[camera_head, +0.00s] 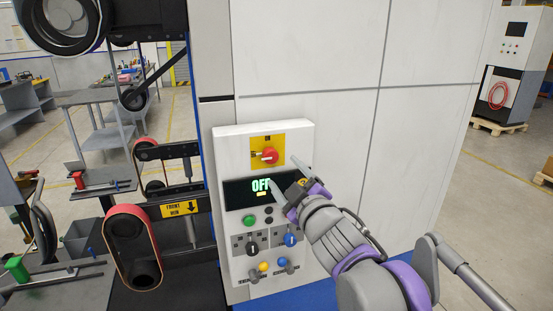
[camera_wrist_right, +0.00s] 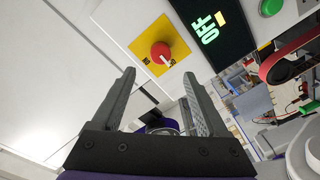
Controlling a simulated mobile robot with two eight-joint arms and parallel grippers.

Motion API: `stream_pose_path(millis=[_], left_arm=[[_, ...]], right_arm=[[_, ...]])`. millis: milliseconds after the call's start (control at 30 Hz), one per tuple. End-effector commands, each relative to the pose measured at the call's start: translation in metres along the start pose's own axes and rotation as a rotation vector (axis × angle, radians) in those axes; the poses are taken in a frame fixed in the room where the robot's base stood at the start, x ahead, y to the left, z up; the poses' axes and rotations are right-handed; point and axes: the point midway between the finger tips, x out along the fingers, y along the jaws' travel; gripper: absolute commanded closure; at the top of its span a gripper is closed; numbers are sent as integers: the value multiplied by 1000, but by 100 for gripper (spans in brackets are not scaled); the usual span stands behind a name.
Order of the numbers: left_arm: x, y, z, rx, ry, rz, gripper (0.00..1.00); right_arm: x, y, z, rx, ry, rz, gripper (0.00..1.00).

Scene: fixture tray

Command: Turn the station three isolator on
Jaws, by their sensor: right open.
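The isolator is a red rotary knob (camera_head: 270,156) on a yellow plate (camera_head: 258,143) at the top of a white control panel (camera_head: 228,150). Below it a dark display (camera_head: 236,190) reads OFF in green. In the right wrist view the red knob (camera_wrist_right: 161,53) shows ahead of the fingers, with a pale pointer mark on it. My right gripper (camera_head: 285,180) is in front of the panel, just below and right of the knob. It also shows in the right wrist view (camera_wrist_right: 158,85), open and empty, with the knob beyond its fingertips. My left gripper is out of view.
Under the display are a green button (camera_head: 249,220), a black selector (camera_head: 252,247), a blue selector (camera_head: 291,239) and small toggles. A belt machine (camera_head: 133,245) stands left of the panel. The white cabinet wall (camera_head: 420,150) to the right is bare.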

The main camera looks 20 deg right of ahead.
Motion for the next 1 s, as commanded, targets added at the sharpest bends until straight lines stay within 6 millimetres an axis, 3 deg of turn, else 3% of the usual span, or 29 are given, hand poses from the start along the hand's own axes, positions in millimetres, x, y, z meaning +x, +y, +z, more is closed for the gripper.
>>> stream_pose_path(millis=[300, 500, 933, 1000], left_arm=[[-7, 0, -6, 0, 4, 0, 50], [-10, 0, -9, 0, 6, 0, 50], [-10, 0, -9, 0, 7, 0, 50], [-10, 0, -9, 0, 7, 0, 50]], right_arm=[[58, 1, -1, 1, 0, 0, 23], [83, 0, 0, 1, -1, 0, 23], [92, 0, 1, 2, -2, 0, 23], [92, 0, 1, 2, -2, 0, 34]])
